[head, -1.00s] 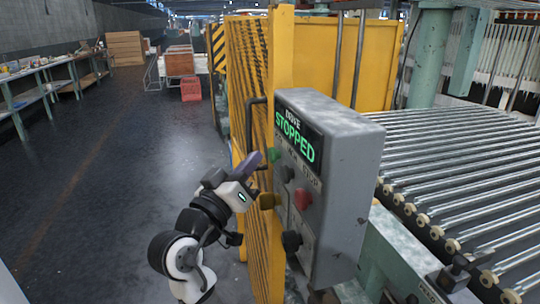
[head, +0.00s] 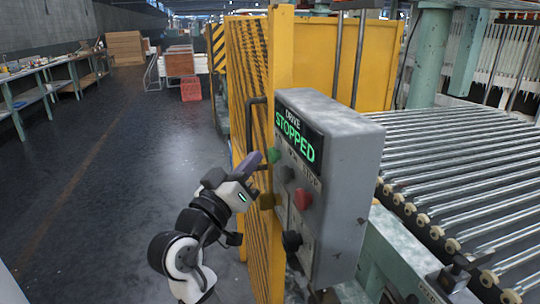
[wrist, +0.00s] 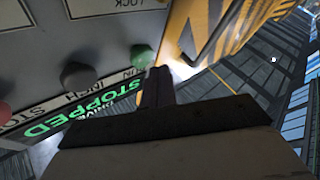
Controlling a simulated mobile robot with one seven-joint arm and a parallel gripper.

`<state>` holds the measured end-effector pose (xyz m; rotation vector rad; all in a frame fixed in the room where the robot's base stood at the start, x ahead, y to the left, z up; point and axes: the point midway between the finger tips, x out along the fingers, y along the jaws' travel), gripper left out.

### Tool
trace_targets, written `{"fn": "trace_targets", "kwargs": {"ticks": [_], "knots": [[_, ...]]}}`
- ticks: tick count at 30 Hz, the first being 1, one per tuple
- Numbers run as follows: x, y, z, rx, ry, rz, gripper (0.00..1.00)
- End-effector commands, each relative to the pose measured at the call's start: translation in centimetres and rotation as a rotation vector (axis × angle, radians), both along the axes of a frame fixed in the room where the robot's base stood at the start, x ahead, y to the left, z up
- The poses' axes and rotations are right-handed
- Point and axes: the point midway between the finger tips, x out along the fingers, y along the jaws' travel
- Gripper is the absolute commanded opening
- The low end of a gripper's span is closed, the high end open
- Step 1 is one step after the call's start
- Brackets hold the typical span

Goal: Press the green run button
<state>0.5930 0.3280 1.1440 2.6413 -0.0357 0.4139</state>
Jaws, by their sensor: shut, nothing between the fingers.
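The green run button (head: 274,155) sits at the left of the grey control box's front face, below the display. In the wrist view the green button (wrist: 142,56) is beside the label RUN. My gripper (head: 257,159) is shut and empty, with its dark fingertips just left of the green button. In the wrist view my fingertips (wrist: 158,74) are very close to the button, a little to its right. I cannot tell whether they touch it. The display (head: 298,136) reads DRIVE STOPPED in green letters.
A grey button (head: 287,174) and a red button (head: 303,199) are on the same face, with a black knob (head: 292,241) lower down. A yellow mesh fence (head: 250,85) stands behind my gripper. A roller conveyor (head: 460,165) is at the right. The floor at left is clear.

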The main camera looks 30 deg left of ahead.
Motion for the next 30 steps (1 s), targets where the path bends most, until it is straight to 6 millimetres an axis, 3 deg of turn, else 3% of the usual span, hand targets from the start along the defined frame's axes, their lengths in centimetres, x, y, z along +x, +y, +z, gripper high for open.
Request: {"fn": "trace_targets", "kwargs": {"ticks": [30], "knots": [[0.95, -0.82, -0.01, 0.0, 0.0, -0.001, 0.0]]}}
